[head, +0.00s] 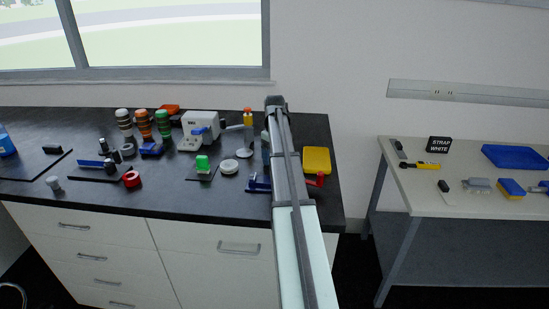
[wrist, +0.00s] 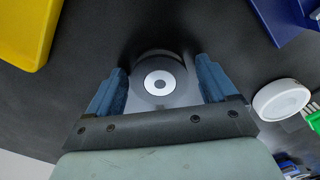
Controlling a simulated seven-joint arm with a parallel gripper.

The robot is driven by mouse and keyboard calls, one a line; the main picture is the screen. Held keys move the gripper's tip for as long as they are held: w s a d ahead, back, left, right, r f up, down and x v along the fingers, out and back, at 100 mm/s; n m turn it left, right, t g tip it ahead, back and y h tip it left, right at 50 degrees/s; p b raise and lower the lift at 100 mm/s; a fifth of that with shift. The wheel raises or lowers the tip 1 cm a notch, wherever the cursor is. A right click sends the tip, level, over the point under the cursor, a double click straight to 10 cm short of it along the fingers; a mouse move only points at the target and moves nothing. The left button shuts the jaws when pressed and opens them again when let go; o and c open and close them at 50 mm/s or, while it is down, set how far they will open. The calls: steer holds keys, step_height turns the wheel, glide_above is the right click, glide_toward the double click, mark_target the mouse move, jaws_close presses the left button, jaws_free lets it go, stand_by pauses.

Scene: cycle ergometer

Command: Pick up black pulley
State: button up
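The black pulley (wrist: 159,58), a dark disc with a white ring and a dark centre, is on the dark countertop in the wrist view. My gripper (wrist: 161,82) has its two blue fingers apart, one on each side of the pulley. A gap shows between each finger and the disc's edge, so the gripper looks open and not closed on it. How high the fingertips are relative to the pulley is hard to tell. In the head view my own arm covers this part of the counter, and I cannot make out the pulley or the fingers there.
A yellow tray (head: 317,160) lies right of my arm. A blue object (head: 258,185) and a white round piece (head: 228,167) are left of it, with a green-topped item (head: 202,163) beyond. Several cylinders stand further left. A separate light table (head: 462,202) is at right.

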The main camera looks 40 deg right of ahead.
steer(key=c, duration=1.1)
